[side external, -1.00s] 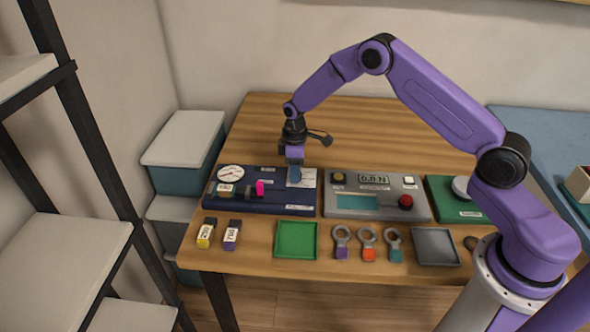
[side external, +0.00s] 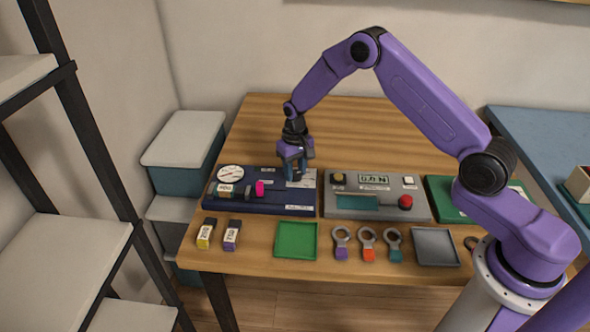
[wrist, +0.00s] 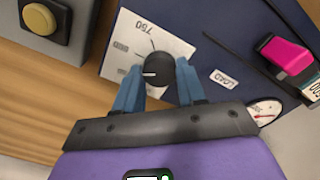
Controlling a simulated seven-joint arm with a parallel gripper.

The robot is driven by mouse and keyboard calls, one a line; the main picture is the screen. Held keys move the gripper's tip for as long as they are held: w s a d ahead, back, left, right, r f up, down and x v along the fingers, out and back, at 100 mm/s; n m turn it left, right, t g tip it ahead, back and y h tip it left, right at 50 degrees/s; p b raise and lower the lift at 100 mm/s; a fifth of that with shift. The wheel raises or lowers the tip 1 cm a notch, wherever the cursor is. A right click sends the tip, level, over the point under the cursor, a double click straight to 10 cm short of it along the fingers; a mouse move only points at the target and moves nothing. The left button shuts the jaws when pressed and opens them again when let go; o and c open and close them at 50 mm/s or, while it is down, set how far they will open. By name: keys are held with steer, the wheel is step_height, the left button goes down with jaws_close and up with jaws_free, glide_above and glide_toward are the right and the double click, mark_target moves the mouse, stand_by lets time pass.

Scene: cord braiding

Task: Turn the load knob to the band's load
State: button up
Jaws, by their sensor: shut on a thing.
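In the side view my gripper (side external: 293,173) stands over the right part of the dark blue unit (side external: 280,208) and hides the knob. The LOAD label (wrist: 223,79) and a round gauge (wrist: 264,111) are beside the dial; the gauge also shows in the side view (side external: 230,172).
A pink clip (side external: 260,188) stands on the blue unit, left of my gripper. A grey unit (side external: 350,214) with a display and red button is to the right. A green tray (side external: 296,240), several ring tools (side external: 367,240) and two labelled blocks (side external: 231,236) lie in front.

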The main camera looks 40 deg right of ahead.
mark_target(295, 173)
steer(key=m, duration=0.5)
steer(key=shift+m, duration=0.3)
stand_by(0.4)
steer(key=o, duration=1.1)
steer(key=shift+c, duration=0.2)
step_height(295, 173, up, 18)
steer(key=shift+f, duration=0.25)
